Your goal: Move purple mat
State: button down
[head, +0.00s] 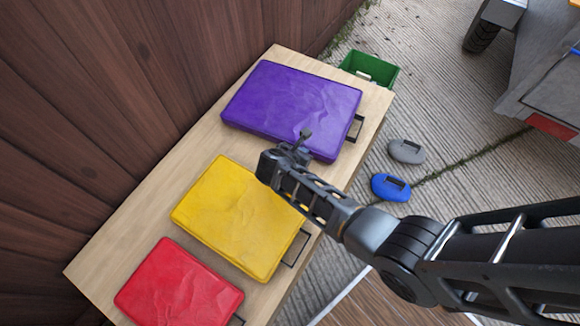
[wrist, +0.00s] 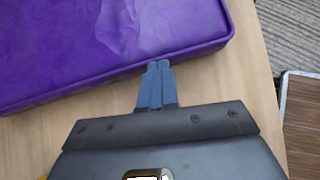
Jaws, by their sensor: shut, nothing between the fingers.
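The purple mat (head: 290,103) lies flat at the far end of a wooden table, with a dark handle at its right side. It also shows in the wrist view (wrist: 70,45), where its near edge crosses the upper part. My gripper (head: 304,136) is over the near edge of the purple mat. In the wrist view my gripper's fingertips (wrist: 158,66) are together at that edge, with nothing between them. Whether they touch the mat I cannot tell.
A yellow mat (head: 235,215) and a red mat (head: 178,285) lie on the same wooden table (head: 120,232). A brown wooden wall (head: 100,90) runs along the left. A green bin (head: 380,70), a grey object (head: 406,151) and a blue object (head: 391,187) are on the concrete ground.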

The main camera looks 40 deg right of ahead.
aim_at(319, 131)
jog(key=w+d, duration=0.1)
jog(key=d, duration=0.2)
jog(key=w+d, duration=0.1)
jog(key=d, duration=0.5)
jog(key=shift+w, duration=0.4)
jog(key=shift+a, duration=0.1)
